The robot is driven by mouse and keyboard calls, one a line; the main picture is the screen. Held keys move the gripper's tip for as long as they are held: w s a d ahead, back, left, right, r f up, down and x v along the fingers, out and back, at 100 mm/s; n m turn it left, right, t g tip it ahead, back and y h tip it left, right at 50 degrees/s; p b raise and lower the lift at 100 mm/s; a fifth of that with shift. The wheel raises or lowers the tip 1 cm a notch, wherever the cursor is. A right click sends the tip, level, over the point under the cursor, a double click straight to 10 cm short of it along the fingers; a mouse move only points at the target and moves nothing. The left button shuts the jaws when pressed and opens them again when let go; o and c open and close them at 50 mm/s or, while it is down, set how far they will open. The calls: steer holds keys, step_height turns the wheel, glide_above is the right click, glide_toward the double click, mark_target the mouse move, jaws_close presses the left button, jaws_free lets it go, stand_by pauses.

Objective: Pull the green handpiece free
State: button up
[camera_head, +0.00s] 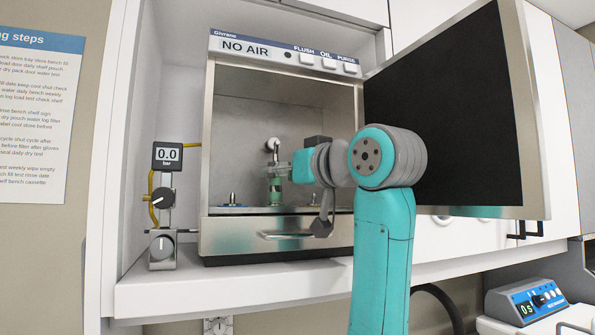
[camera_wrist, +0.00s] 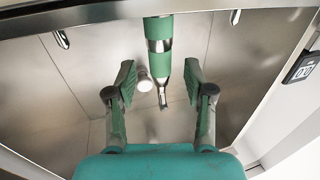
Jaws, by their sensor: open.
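The green handpiece (camera_head: 276,191) is upright in the middle of the open bay, low down near the floor; its foot is hard to make out. In the wrist view the handpiece (camera_wrist: 159,28) has green bands, silver sections and a narrow silver tip. My gripper (camera_wrist: 160,73) is open, with one finger on each side of the handpiece and a visible gap on both sides. In the head view my gripper (camera_head: 283,172) reaches into the bay from the right, at the handpiece's upper part, and partly hides it.
The machine's panel (camera_head: 285,53) reads "NO AIR". Its dark door (camera_head: 450,110) stands open at the right. Bare posts (camera_head: 232,199) flank the handpiece. A round fitting (camera_head: 273,143) sits on the back wall. A drawer (camera_head: 240,236) is below, and a gauge (camera_head: 167,155) reads 0.0 bar.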

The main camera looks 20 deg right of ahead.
mark_target(277, 152)
steer(key=shift+x, duration=1.25)
jaws_close()
steer(key=shift+r, duration=0.2)
steer(key=shift+r, duration=1.8)
